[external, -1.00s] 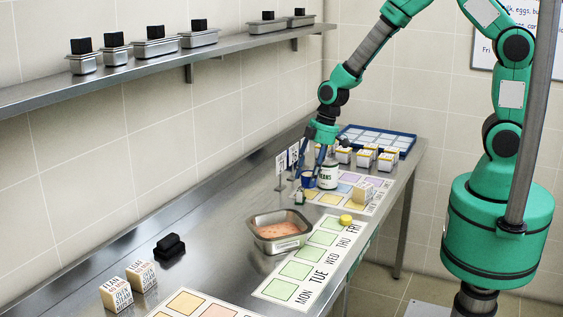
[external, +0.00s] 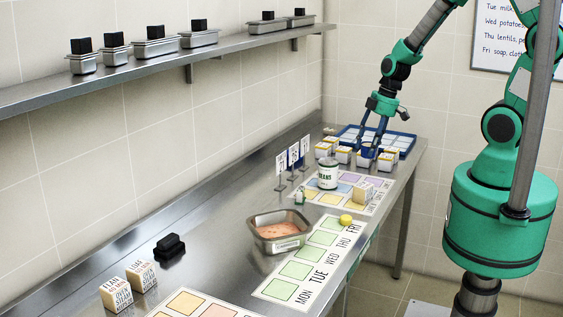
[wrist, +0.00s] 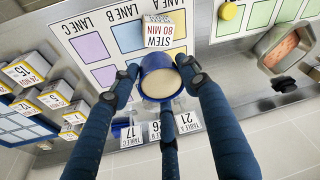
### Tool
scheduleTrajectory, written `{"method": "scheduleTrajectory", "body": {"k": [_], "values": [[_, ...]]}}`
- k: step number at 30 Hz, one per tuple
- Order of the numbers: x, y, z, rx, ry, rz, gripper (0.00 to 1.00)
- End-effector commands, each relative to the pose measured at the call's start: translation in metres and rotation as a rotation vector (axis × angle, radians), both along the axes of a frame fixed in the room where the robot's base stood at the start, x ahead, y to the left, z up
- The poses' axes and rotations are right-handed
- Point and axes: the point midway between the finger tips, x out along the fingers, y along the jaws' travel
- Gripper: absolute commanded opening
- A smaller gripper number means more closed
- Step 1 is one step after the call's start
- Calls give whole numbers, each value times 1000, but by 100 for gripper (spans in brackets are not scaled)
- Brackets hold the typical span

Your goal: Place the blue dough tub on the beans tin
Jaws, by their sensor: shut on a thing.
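My gripper (external: 380,138) is shut on the blue dough tub (external: 367,153) and holds it in the air in front of the small boxes in the external view. In the wrist view the tub (wrist: 157,73) is upright between my fingers, its beige inside visible. The beans tin (external: 327,175) is white with a green band and stands upright on the lane sheet. In the external view it is left of and below the tub, with nothing on its top. I cannot make it out in the wrist view.
A stew box (external: 363,190) stands right of the tin, a small bottle (external: 299,197) to its left. Several small boxes (external: 343,155) and a blue tray (external: 400,138) are at the far end. A metal pan (external: 279,232) sits nearer.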

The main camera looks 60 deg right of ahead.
Motion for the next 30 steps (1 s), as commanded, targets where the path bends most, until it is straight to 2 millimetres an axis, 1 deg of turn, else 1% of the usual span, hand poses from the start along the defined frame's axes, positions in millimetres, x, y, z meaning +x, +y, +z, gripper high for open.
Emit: {"method": "scheduleTrajectory", "body": {"k": [5, 17, 23, 30], "values": [[-5, -3, 1, 0, 0, -5, 16], [-2, -3, 1, 0, 0, -5, 16], [14, -5, 0, 0, 0, -5, 16], [47, -9, -4, 0, 0, -5, 16]]}}
